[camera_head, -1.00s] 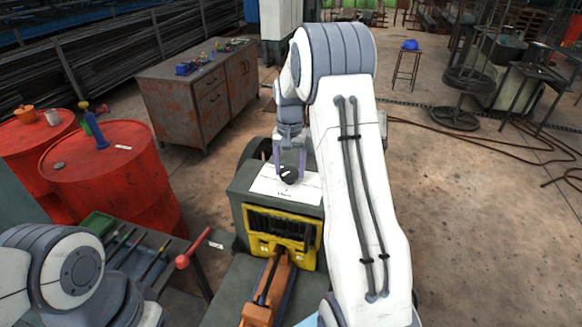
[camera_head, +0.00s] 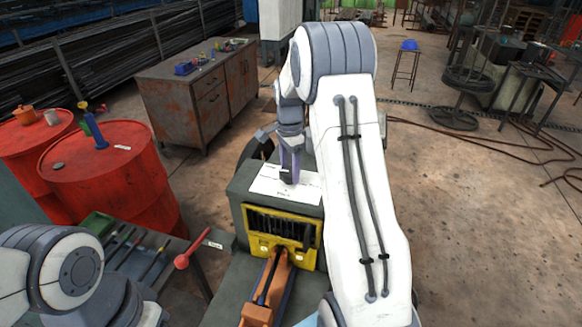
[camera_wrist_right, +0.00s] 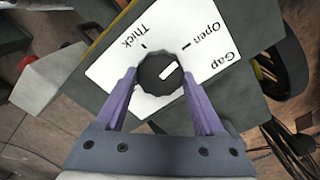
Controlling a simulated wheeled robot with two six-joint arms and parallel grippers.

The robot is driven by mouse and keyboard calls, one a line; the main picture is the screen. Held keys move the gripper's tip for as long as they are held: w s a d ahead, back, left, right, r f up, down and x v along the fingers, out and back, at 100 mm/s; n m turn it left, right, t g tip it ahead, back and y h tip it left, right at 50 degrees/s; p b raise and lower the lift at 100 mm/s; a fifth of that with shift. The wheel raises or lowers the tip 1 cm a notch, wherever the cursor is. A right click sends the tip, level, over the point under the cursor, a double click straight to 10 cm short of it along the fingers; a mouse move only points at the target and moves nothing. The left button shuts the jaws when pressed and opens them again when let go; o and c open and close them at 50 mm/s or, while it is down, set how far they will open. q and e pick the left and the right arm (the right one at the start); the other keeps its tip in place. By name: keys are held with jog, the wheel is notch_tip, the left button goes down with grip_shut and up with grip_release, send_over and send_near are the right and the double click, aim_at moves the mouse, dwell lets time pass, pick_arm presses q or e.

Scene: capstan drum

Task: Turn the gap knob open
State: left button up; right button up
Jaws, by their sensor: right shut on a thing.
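The gap knob (camera_wrist_right: 158,73) is round and black with a white pointer line. It sits on a white card (camera_wrist_right: 112,68) marked Thick, Open and Gap. The pointer faces up and right in the right wrist view, near the Open mark but not exactly in line with it. My right gripper (camera_wrist_right: 158,79) is shut on the knob, one purple finger on each side. In the head view the right gripper (camera_head: 289,172) is over the card (camera_head: 264,184) on top of the machine and largely hides the knob. My left gripper is out of view.
The machine has a yellow slotted front (camera_head: 254,245) with an orange trough (camera_head: 257,312) before it. A red-balled lever (camera_head: 182,262) stands to its left. Red drums (camera_head: 110,170) and a rusty cabinet (camera_head: 185,105) stand further left. Floor to the right is open.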

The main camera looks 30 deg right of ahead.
aim_at(290, 171)
jog(key=shift+w+d+r+m, duration=0.1)
jog(key=shift+w+r+m, duration=0.1)
jog(key=shift+m, duration=0.4)
jog(key=o, duration=1.3)
jog(key=shift+o, duration=0.3)
jog(key=shift+s+f, duration=0.1)
notch_tip(290, 171, up, 11)
jog(key=b, duration=0.2)
jog(key=shift+f+b, duration=0.2)
jog(key=shift+b, duration=0.2)
